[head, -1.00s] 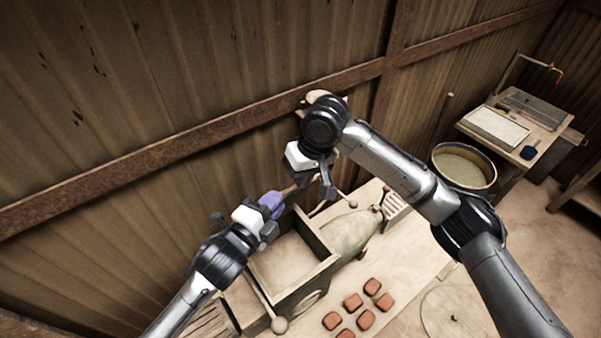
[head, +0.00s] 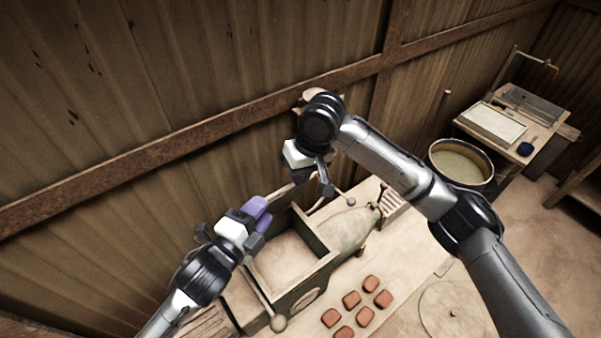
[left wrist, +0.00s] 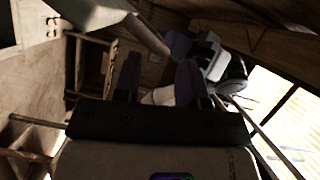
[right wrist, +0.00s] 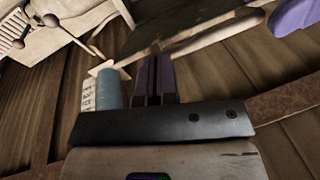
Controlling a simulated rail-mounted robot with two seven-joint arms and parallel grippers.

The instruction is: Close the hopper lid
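The hopper (head: 331,262) is an open-topped box with green-grey walls on the machine, and I can see down into it in the head view. I cannot clearly make out the lid; the hopper's top is uncovered. My left gripper (head: 258,212), with purple fingers, is above the hopper's back left edge. In the left wrist view its fingers (left wrist: 160,78) stand apart with a gap and nothing clearly held. My right gripper (head: 312,180) is behind the hopper near the wall, partly hidden by its own arm. In the right wrist view its fingers (right wrist: 153,78) are together with nothing visible between them.
A long wooden bar (right wrist: 205,38) crosses close beyond the right fingers. Several red tiles (head: 352,299) lie on the table (head: 398,262). A corrugated wall (head: 150,100) rises close behind. A bucket (head: 461,165) stands right.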

